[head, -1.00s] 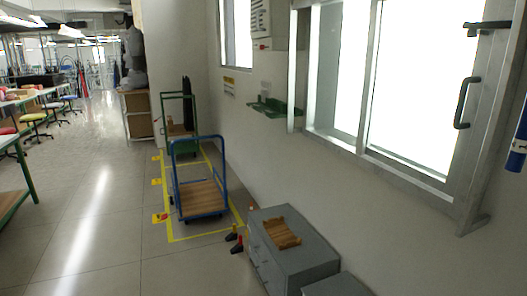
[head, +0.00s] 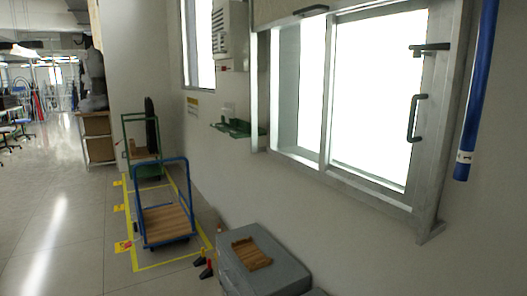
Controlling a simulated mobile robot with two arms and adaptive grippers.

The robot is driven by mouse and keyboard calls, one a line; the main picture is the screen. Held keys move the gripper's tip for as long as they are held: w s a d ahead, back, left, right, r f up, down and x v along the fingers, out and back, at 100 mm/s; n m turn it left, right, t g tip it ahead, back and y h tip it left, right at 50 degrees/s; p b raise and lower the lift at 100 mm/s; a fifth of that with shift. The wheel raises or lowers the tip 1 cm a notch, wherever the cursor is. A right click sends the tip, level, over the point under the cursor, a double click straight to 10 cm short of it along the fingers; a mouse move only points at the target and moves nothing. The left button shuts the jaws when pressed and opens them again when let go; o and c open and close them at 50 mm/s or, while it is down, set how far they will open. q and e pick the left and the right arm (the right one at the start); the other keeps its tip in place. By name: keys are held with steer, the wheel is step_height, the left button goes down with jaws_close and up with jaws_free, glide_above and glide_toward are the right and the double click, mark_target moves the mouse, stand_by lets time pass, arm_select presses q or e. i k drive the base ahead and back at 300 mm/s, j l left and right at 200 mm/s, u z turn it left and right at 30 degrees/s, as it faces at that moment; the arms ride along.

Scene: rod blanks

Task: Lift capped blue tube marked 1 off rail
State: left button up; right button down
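A long blue tube (head: 476,95) hangs near upright at the right side of the head view, in front of the wall to the right of the window. It leans slightly, with its top further right. A white label with a dark mark that looks like a 1 sits near its lower end (head: 464,157). Its upper end runs out of the top of the picture, so any cap there and the rail are not visible. Neither of my grippers is in view.
A framed window (head: 366,95) with handles fills the wall left of the tube. A grey cabinet (head: 290,270) carrying a wooden piece (head: 251,254) stands below. A blue-framed trolley (head: 165,222) stands on yellow-marked floor. Open floor lies at the left.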

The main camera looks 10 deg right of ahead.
mark_target(489, 11)
steer(key=z, duration=1.35)
steer(key=j+z, duration=0.15)
steer(key=z, duration=0.25)
steer(key=j+z, duration=0.15)
steer(key=z, duration=0.25)
steer(key=i, duration=0.05)
